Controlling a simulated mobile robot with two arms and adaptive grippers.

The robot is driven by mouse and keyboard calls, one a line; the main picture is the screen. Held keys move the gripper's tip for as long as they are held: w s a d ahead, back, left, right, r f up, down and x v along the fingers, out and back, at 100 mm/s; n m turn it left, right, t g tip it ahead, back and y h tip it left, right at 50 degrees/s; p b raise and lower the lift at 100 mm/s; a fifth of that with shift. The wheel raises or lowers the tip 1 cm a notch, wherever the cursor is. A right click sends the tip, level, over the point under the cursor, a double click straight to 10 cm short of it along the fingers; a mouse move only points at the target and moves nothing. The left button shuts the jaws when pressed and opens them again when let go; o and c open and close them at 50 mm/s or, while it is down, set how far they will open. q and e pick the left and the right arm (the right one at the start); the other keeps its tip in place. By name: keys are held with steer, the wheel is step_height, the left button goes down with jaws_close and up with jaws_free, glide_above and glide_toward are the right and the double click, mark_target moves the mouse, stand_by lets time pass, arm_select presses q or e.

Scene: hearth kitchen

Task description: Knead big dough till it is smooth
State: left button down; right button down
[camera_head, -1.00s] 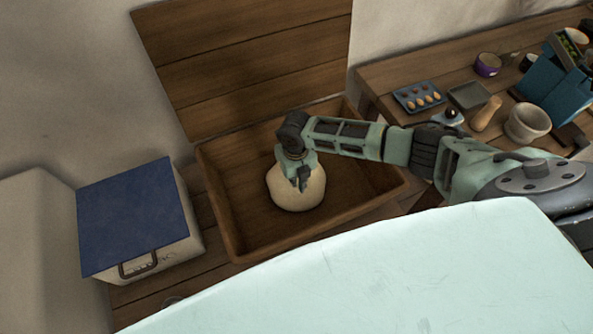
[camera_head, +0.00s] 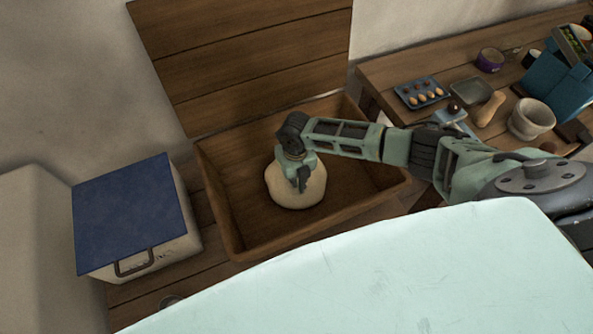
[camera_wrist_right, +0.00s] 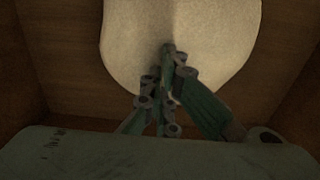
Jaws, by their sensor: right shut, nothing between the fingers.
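The big dough (camera_head: 312,190) is a pale, rounded lump lying in an open wooden trough (camera_head: 232,222). My right gripper (camera_head: 302,184) is over the dough, pointing down, with its fingers at the dough's upper surface. In the right wrist view, the gripper (camera_wrist_right: 168,50) is shut and empty, its tips at a dent or crease in the dough (camera_wrist_right: 215,35). I cannot tell how deep the tips press. My left gripper is not in view.
The trough's raised wooden lid (camera_head: 250,60) stands behind it. A white box with a blue lid (camera_head: 130,215) stands to the left. On the right table are an egg tray (camera_head: 421,92), a pale mortar (camera_head: 531,118), a purple bowl (camera_head: 490,60) and a teal container (camera_head: 560,85).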

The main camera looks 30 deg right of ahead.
steer(key=shift+f+b, duration=0.4)
steer(key=shift+f, duration=0.3)
stand_by(1.5)
steer(key=shift+r, duration=0.1)
stand_by(0.4)
step_height(320, 180, up, 4)
steer(key=p, duration=0.3)
steer(key=shift+f, duration=0.2)
stand_by(0.6)
steer(key=shift+w+d, duration=0.25)
steer(key=shift+d, duration=0.1)
steer(key=shift+w+d+f+b, duration=0.1)
steer(key=shift+w+d+b, duration=0.3)
steer(key=shift+d, duration=0.4)
steer(key=shift+w+d+b, duration=0.4)
steer(key=shift+d, duration=0.35)
steer(key=shift+w+d, duration=0.3)
steer(key=shift+d, duration=0.3)
